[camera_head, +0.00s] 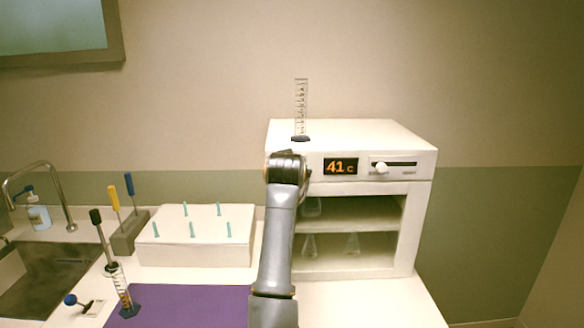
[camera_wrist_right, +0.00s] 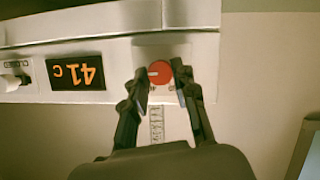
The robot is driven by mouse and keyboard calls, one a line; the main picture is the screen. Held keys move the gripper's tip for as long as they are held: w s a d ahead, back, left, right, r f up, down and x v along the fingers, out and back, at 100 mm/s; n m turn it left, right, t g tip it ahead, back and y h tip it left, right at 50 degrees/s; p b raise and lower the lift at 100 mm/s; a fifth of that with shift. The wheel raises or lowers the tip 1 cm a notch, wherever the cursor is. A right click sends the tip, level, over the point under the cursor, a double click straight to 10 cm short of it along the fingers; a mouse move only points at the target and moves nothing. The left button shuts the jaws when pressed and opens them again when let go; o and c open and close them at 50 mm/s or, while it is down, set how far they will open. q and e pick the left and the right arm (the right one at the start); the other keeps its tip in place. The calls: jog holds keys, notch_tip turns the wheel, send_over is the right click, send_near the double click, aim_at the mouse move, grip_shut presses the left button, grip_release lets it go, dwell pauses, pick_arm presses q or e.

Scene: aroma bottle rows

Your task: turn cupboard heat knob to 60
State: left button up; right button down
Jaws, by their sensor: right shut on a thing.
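The white cupboard (camera_head: 405,146) stands at the back of the bench, with an orange display (camera_head: 341,166) reading 41 C on its front. In the right wrist view the display (camera_wrist_right: 76,74) shows upside down. The round red heat knob (camera_wrist_right: 159,74) is beside it, with a light pointer mark on its face. My right gripper (camera_wrist_right: 165,82) has its fingers on both sides of the knob and is shut on it. In the head view my right arm hides the knob. My left gripper is not in view.
A white slider (camera_head: 381,168) is on the cupboard front. A graduated cylinder (camera_head: 301,108) stands on top, close above my wrist. Glass flasks (camera_head: 352,243) sit on the open shelves. A white peg box (camera_head: 196,252) and purple mat (camera_head: 183,308) lie to the left.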

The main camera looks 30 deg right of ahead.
dwell(0.4)
jog(key=c, duration=1.1)
grip_release()
jog(key=shift+o, duration=0.2)
jog(key=v, duration=0.7)
jog(key=shift+s, duration=0.2)
jog(key=shift+a, duration=0.1)
